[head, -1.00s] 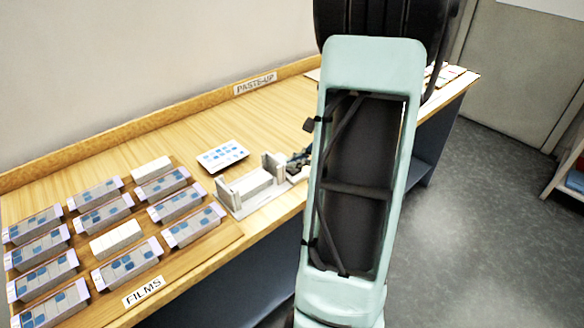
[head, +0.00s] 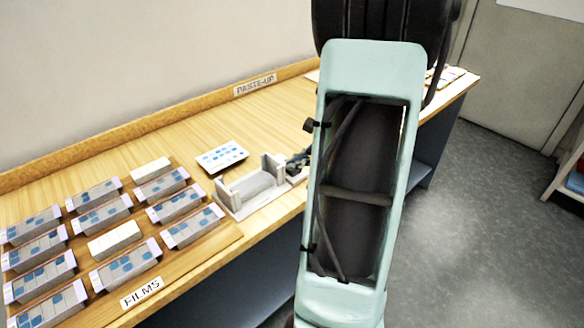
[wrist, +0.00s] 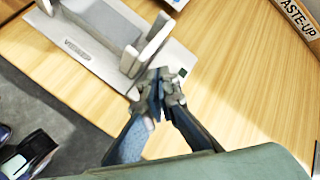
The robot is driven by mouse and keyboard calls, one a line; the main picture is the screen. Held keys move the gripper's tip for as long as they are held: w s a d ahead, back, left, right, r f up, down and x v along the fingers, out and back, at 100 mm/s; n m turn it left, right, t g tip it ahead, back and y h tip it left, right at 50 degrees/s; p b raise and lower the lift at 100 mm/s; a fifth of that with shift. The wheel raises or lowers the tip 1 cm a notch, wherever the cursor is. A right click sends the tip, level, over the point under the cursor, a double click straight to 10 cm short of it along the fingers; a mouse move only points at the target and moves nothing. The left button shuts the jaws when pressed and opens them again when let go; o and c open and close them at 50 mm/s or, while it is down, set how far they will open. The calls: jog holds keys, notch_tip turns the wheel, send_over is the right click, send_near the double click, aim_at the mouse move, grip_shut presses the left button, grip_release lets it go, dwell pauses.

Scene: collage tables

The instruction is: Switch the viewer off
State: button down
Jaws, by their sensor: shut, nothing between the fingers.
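The viewer (head: 250,188) is a light grey cradle with two upright end walls on a flat base plate, on the wooden table. Its bed looks grey and unlit. The wrist view shows its labelled base (wrist: 92,58) and a small dark green square (wrist: 182,72) at the base's right end. My gripper (wrist: 162,80) is shut and empty, its tips over that end of the base beside the end wall. Whether the tips touch anything cannot be told; they hide part of the base. In the head view my gripper (head: 299,160) is partly hidden behind my arm.
Several film trays (head: 125,262) stand in rows on the left by the FILMS label (head: 142,292). A card with blue squares (head: 222,157) lies behind the viewer. The PASTE-UP label (head: 255,85) is on the back rail.

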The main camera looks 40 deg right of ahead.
aim_at(295, 173)
notch_tip(295, 173, up, 6)
jog(key=p, duration=0.4)
dwell(0.4)
dwell(0.4)
